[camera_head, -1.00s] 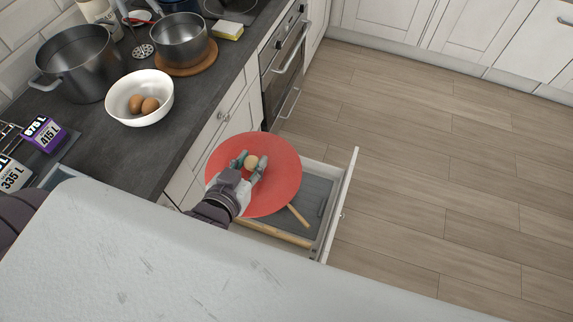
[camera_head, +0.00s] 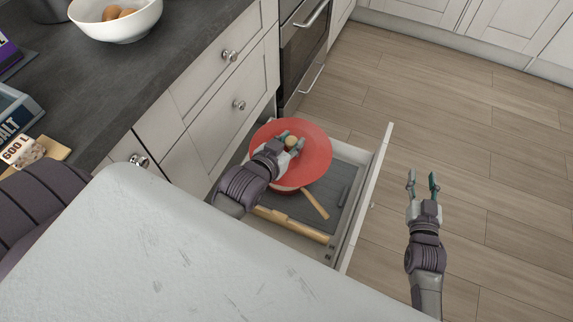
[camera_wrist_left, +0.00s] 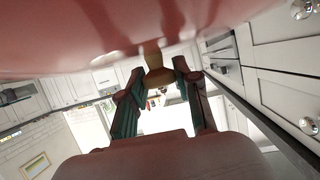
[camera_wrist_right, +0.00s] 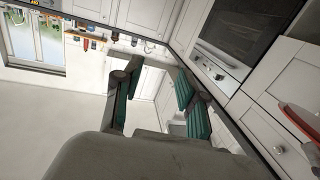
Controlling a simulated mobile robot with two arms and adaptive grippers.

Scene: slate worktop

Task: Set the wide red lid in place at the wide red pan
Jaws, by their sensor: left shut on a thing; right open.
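The wide red lid (camera_head: 316,150) is over the open drawer. The wide red pan itself is mostly hidden by the lid, and I cannot tell whether the two touch. My right gripper (camera_head: 422,180) is open and empty, right of the drawer. A red rim shows at the right edge of the right wrist view (camera_wrist_right: 302,120).
The drawer (camera_head: 362,205) is pulled out and also holds a wooden rolling pin (camera_head: 292,224). A white bowl (camera_head: 115,24) with eggs stands on the dark worktop (camera_head: 130,75). Open wooden floor (camera_head: 480,130) lies to the right.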

